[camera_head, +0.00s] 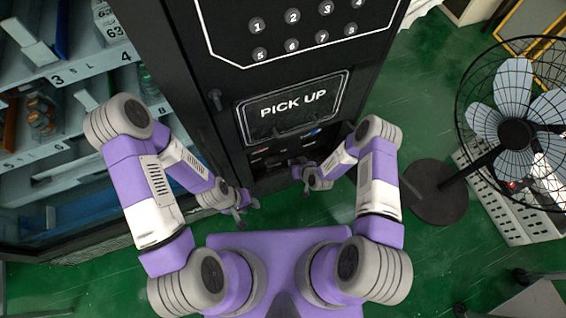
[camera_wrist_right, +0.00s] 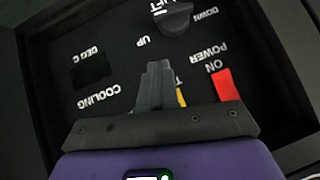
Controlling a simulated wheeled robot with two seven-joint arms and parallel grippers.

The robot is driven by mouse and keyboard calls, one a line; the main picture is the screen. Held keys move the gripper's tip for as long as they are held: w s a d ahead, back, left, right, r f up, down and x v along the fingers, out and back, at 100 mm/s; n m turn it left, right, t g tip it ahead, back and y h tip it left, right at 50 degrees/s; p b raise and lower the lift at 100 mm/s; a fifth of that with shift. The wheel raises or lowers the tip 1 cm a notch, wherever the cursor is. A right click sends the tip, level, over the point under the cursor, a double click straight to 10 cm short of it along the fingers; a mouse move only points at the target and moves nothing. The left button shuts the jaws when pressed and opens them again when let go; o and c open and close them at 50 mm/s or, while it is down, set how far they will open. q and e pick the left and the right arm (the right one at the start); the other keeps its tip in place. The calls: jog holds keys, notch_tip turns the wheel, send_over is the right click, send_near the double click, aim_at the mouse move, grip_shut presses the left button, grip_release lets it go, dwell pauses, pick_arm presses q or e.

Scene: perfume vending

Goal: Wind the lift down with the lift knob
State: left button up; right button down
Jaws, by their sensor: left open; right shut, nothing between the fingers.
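The dark lift knob (camera_wrist_right: 175,22) is at the top of the right wrist view, on a black control panel marked LIFT, UP and DOWN. My right gripper (camera_wrist_right: 158,68) is shut and empty. Its fingertips point toward the panel, below the knob in the picture and apart from it. In the head view my right gripper (camera_head: 303,181) is in front of the panel recess under the PICK UP flap (camera_head: 293,105). The knob cannot be made out there. My left gripper (camera_head: 245,208) is open and empty, low in front of the black machine.
The panel also holds a red POWER switch (camera_wrist_right: 228,86), a yellow part (camera_wrist_right: 181,97) partly hidden by my fingers, and a dark display (camera_wrist_right: 91,69). Stocked shelves (camera_head: 60,75) stand left. A fan (camera_head: 515,130) stands right. Green floor (camera_head: 440,265) is open at lower right.

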aim_at(272, 161)
pick_arm(q)
notch_tip(272, 161, down, 4)
jog(key=b, duration=0.3)
pick_arm(e)
jog(key=w+a+f, duration=0.3)
jog(key=w+f, duration=0.1)
jog(key=f, duration=0.4)
jog(key=shift+a+f, duration=0.4)
jog(key=shift+w, duration=0.1)
